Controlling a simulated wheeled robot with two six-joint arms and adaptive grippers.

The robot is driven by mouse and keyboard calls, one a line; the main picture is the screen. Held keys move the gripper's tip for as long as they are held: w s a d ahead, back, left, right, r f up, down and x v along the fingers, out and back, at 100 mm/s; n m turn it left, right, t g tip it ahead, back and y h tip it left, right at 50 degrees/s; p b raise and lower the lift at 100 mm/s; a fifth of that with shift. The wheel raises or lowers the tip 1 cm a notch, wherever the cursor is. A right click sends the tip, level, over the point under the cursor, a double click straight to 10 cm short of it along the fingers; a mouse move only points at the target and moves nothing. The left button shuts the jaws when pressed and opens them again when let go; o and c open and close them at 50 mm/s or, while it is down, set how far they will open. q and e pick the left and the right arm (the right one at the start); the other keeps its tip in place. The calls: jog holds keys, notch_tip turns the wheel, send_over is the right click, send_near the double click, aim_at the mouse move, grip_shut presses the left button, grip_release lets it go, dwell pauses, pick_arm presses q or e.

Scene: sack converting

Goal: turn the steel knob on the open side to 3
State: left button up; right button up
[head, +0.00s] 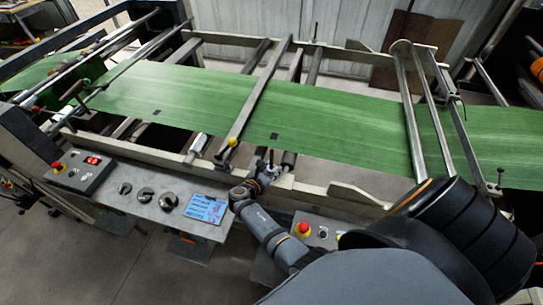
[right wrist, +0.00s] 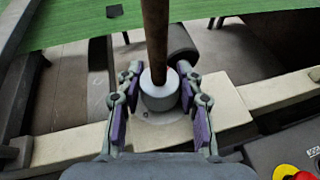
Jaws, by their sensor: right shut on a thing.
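The steel knob (right wrist: 160,97) is a short pale grey cylinder in the right wrist view, on a cream frame rail, with a brown rod rising from its middle. My right gripper (right wrist: 158,100) is around it, one purple-padded finger on each side, shut on it. In the head view my right gripper (head: 268,168) is at the near rail of the machine, and its fingers mostly hide the knob there. No scale or number 3 is readable on the knob. My left gripper is in neither view.
Green web (head: 330,120) runs across the rollers behind. A shelf (head: 150,210) at left carries slotted steel weights (head: 145,195) and a blue card (head: 207,208). A control box (head: 80,175) with a red display is farther left. A red stop button (head: 303,228) sits beside my right forearm.

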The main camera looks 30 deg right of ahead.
jog(key=shift+r, duration=0.1)
dwell(0.3)
jog(key=o, duration=1.2)
